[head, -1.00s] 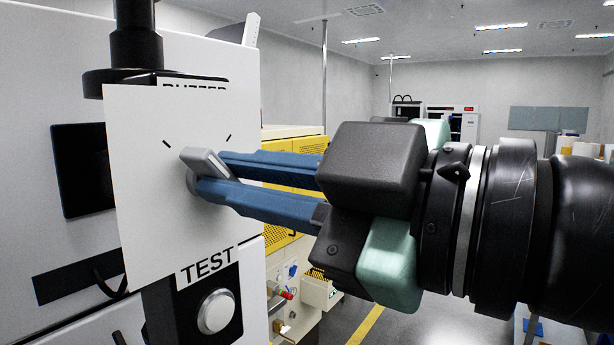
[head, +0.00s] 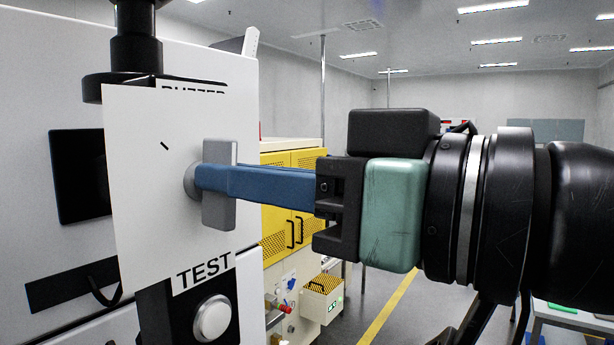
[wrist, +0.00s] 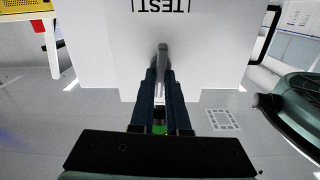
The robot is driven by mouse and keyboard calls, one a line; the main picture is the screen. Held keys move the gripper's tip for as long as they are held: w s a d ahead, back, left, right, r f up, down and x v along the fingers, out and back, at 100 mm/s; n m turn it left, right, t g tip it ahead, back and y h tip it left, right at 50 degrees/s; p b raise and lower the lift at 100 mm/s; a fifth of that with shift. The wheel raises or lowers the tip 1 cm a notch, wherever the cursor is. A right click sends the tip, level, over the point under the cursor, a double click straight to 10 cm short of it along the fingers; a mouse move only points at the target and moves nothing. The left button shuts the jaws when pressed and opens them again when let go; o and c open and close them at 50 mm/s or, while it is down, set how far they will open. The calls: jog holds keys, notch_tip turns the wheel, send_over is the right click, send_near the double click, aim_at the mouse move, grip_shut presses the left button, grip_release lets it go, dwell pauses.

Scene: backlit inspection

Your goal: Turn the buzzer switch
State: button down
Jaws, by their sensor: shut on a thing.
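The buzzer switch (head: 218,217) is a grey bar handle on a round hub on a white plate (head: 145,240) whose upper label reads BUZZER, partly covered. The handle stands about upright in the head view. A tick mark shows at its upper left. My gripper (head: 205,178) has its blue fingers shut on the handle at its middle, and in this view one finger hides the other. In the wrist view the grey switch (wrist: 162,58) sits between the two finger ends of my gripper (wrist: 160,74).
A round silver button (head: 212,318) sits below the TEST label, under the switch. A yellow cabinet (head: 308,161) is behind, and floor (head: 415,325) shows at the lower right.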

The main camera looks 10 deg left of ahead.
jog(key=shift+w+m+p, duration=0.15)
jog(key=shift+m+p, duration=0.45)
jog(key=shift+m, duration=3.3)
jog(key=shift+f, duration=0.1)
jog(key=c, duration=0.9)
grip_release()
jog(key=shift+d, duration=0.1)
jog(key=b+v, duration=0.5)
jog(key=v, duration=0.8)
jog(key=shift+b, duration=0.4)
